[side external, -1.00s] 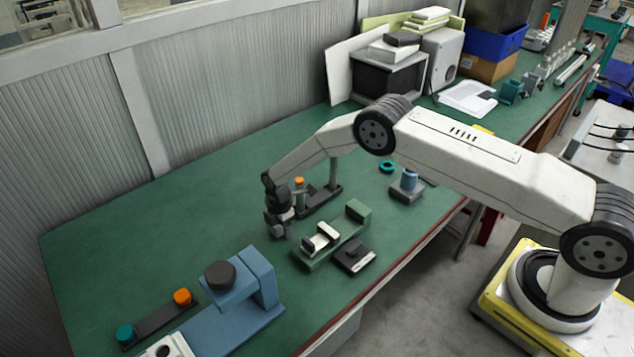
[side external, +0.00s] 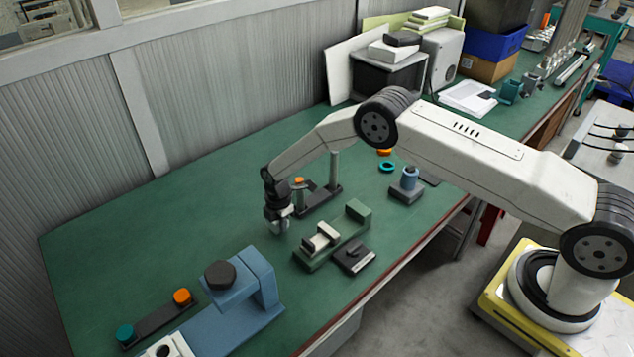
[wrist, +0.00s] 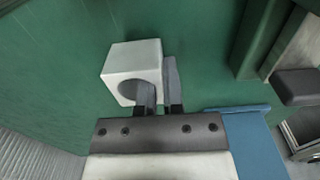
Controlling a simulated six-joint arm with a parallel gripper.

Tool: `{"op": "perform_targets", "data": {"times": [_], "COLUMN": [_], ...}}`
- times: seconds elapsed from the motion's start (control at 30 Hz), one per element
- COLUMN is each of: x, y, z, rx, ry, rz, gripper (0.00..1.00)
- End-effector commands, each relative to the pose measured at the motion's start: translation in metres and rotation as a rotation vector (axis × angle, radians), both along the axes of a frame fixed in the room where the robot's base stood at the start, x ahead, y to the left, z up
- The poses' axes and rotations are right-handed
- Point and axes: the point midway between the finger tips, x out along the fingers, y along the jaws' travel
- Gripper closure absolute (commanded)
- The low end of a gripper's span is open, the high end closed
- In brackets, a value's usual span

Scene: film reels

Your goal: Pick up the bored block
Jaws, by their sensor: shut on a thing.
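The bored block (wrist: 133,58) is a pale grey-white cube with a round bore, seen in the wrist view at the ends of my fingers. My gripper (wrist: 160,82) is shut on one wall of it: one finger sits at the bore and the other lies along the block's right outer side. In the side view my gripper (side external: 278,225) points down just left of the green vise, and the block (side external: 277,227) shows small and pale between the fingers. It looks slightly above the green table, but the gap is too small to be sure.
The green vise (side external: 351,226) with pale jaws and a dark block (side external: 353,258) stand to the right. A dark stand with a post (side external: 334,175) is close behind. A blue fixture (side external: 230,300) is at the front. The table's left side is clear.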

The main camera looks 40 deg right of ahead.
Motion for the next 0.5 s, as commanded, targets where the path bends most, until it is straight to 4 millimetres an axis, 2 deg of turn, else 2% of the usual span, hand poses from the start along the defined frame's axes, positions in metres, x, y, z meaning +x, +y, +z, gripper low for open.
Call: {"op": "perform_targets", "data": {"times": [0.13,0.5], "x": [0.001,-0.025], "y": [0.000,-0.003], "z": [0.018,0.049], "rx": [0.000,0.000], "ry": [-0.004,-0.003], "rz": [0.000,0.000], "gripper": [1.00,1.00]}}
